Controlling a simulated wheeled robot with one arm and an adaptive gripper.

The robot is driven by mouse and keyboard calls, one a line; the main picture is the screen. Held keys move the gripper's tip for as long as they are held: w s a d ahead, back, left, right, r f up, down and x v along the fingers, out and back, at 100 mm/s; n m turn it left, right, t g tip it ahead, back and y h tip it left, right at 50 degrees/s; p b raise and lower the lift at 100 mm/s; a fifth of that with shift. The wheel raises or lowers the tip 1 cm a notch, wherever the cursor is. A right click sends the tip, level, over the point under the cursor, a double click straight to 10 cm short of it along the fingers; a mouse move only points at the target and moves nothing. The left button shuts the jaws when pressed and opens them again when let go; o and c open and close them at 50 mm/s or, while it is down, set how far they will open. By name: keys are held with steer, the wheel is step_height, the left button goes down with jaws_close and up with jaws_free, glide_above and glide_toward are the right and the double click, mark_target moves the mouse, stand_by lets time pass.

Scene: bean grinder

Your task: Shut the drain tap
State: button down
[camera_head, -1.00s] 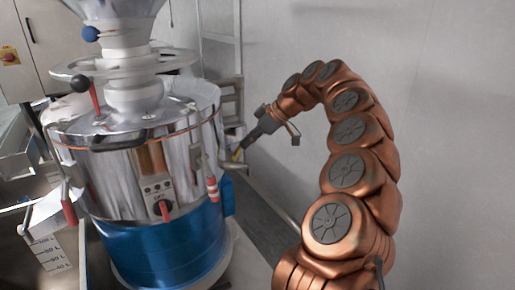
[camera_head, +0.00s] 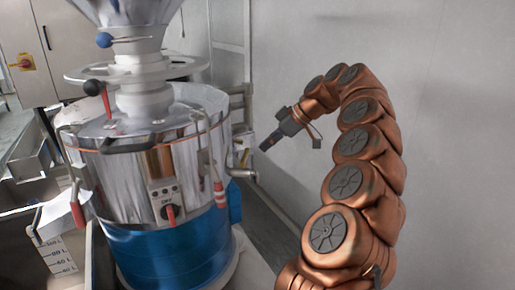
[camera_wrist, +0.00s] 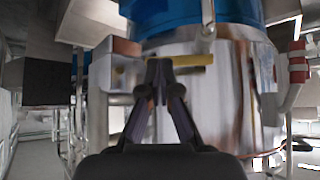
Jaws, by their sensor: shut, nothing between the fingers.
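The drain tap (camera_head: 242,173) is a short metal spout on the right side of the steel-and-blue grinder (camera_head: 150,185). In the wrist view, which looks upside down, a yellow lever bar (camera_wrist: 192,61) runs roughly level, beside a steel box-like part (camera_wrist: 122,74). My gripper (camera_head: 265,147) is to the right of the tap in the head view, with a visible gap. In the wrist view its fingers (camera_wrist: 158,66) meet at the tips, empty, in front of the yellow bar and hiding part of it. I cannot tell if they touch it.
A red-and-white handle (camera_head: 219,193) hangs on the grinder's side near the tap. A metal frame (camera_head: 231,60) stands behind, against a grey wall (camera_head: 440,90). Floor to the right is clear.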

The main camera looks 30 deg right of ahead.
steer(key=shift+w+d+p+v, duration=0.3)
steer(key=shift+p+v, duration=1.05)
steer(key=shift+v, duration=3.5)
steer(key=n+t+y+b, duration=0.1)
steer(key=t+y+b, duration=0.1)
steer(key=y+b, duration=0.5)
glide_toward(245, 157)
steer(key=shift+w+h+b, duration=0.9)
steer(key=shift+w+h, duration=0.2)
steer(key=shift+h, duration=0.1)
steer(key=shift+r+p+x, duration=0.15)
steer(key=shift+p+x, duration=0.05)
steer(key=shift+x, duration=0.6)
steer(key=shift+r+p+x, duration=0.15)
steer(key=shift+p+x, duration=0.05)
steer(key=shift+x, duration=1.9)
steer(key=shift+w+d+f, duration=0.1)
steer(key=shift+w, duration=0.1)
